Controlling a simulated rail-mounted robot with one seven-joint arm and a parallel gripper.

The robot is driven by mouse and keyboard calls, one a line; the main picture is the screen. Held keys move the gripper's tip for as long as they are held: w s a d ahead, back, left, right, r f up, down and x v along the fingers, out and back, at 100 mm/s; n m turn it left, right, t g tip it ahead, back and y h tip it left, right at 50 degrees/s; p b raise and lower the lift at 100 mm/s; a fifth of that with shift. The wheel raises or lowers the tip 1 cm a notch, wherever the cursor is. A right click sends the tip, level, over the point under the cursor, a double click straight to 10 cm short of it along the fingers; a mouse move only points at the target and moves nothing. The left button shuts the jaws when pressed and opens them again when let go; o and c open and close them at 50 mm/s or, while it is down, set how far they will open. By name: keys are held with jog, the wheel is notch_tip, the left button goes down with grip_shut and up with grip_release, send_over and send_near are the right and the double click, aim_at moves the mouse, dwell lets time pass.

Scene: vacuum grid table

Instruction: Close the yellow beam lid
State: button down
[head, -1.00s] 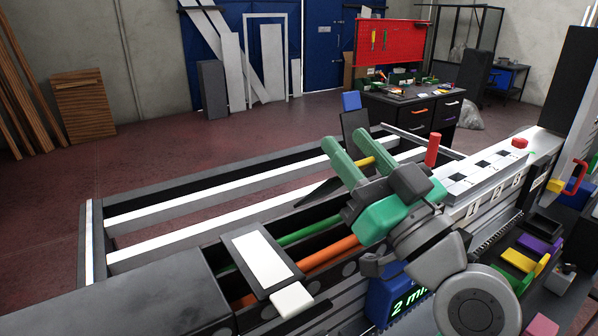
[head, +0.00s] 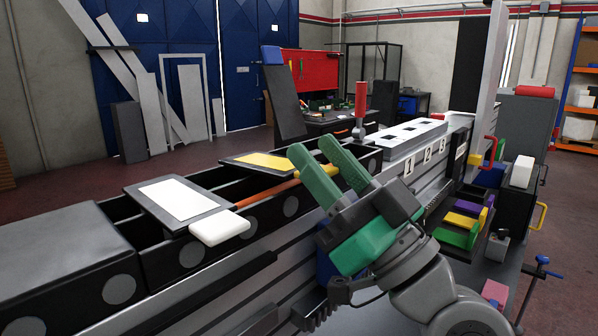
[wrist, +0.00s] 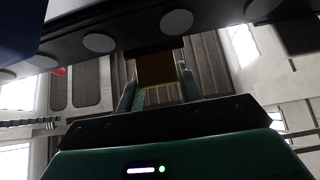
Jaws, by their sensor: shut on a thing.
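The yellow beam lid (head: 258,160), a dark panel with a yellow face, lies about level across the trough, much like the white-faced lid to its left. My gripper (head: 325,170) is at the front end of this lid, its green fingers tilted up and to the left. In the wrist view, a dark yellowish-brown block (wrist: 157,69) sits between the green fingers; it appears to be the lid's handle and is gripped. The fingers hide much of the handle in the head view. I cannot tell whether the lid is fully seated on the rim.
The white lid (head: 178,198) lies on the beam with its white handle in front. A dark lid with a blue end (head: 283,95) stands upright behind. A red-handled lever (head: 360,100) stands beyond my gripper. Coloured blocks (head: 465,225) sit at the right.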

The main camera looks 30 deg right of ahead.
jog(key=shift+s+d+f+t+b, duration=0.1)
jog(key=shift+f+t+b, duration=0.2)
jog(key=shift+f+b, duration=0.2)
jog(key=c, duration=0.9)
grip_release()
jog(key=s+d+p, duration=0.1)
jog(key=s, duration=0.3)
jog(key=s+d+f+p, duration=0.1)
jog(key=s+d, duration=0.1)
jog(key=s, duration=0.3)
jog(key=s+d+f+p, duration=0.1)
jog(key=s, duration=0.3)
jog(key=shift+s+d, duration=0.25)
jog(key=shift+d, duration=0.15)
